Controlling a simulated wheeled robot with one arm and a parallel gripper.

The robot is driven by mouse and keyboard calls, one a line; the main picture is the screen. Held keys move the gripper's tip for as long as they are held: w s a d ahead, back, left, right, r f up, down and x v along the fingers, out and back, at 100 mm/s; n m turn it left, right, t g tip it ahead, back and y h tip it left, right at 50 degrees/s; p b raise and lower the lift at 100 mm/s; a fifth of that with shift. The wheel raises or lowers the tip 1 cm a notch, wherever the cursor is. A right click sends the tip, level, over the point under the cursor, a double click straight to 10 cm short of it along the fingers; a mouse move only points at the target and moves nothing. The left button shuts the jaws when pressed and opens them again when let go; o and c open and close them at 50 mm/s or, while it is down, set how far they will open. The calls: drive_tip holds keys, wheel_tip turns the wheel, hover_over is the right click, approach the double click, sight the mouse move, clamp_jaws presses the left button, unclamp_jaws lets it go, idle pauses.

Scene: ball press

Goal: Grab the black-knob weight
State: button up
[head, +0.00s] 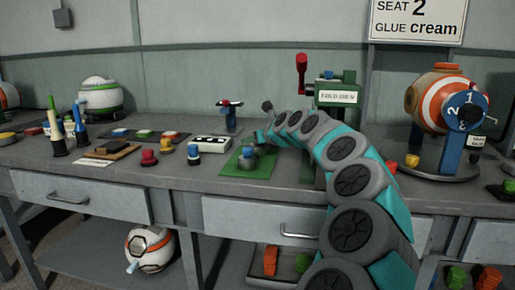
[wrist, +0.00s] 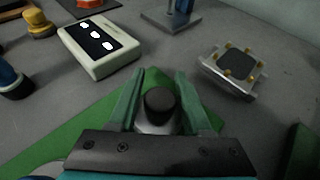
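The black-knob weight (wrist: 160,104) stands upright at the bottom middle of the wrist view, its dark knob on top of a pale grey body. It stands on a green mat (wrist: 62,150). My gripper (wrist: 164,77) is open, with one green finger on each side of the weight. Narrow gaps seem to show between knob and fingers, and contact lower down is hidden. In the head view the weight (head: 247,158) is a small grey shape on the green mat (head: 232,171), with my gripper (head: 260,138) just above and to its right.
A white box with three windows (wrist: 97,45) lies beyond the mat at left. A silver fixture with yellow pins (wrist: 235,68) lies at right. Blue-knob (head: 193,153), red (head: 149,158) and yellow (head: 165,145) pieces stand to the left. A green press (head: 349,90) stands behind my arm.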

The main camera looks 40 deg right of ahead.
clamp_jaws()
idle(1.0)
